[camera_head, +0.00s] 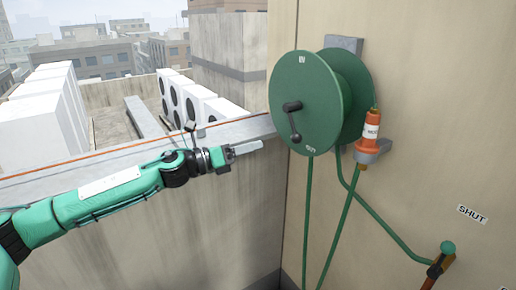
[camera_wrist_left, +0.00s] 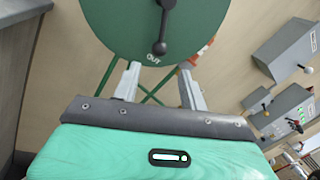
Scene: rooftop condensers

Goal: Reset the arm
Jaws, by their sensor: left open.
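My left arm reaches in from the left in the head view, and its gripper (camera_head: 246,149) is in front of the parapet, left of and a little below the hose reel. In the left wrist view the gripper (camera_wrist_left: 158,90) has two fingers well apart with nothing between them. The green hose reel (camera_head: 305,85) is on the beige wall, with a black crank (camera_head: 294,120) on its face. The reel also fills the top of the left wrist view (camera_wrist_left: 120,25). My left gripper is apart from the reel. My right gripper is not in view.
An orange nozzle (camera_head: 371,130) sits in a grey holder right of the reel. Green hose hangs below. A valve handle (camera_head: 447,248) is at lower right by a "SHUT" label (camera_head: 472,215). Grey boxes (camera_wrist_left: 285,50) show in the wrist view. White condensers (camera_head: 190,100) stand beyond the parapet.

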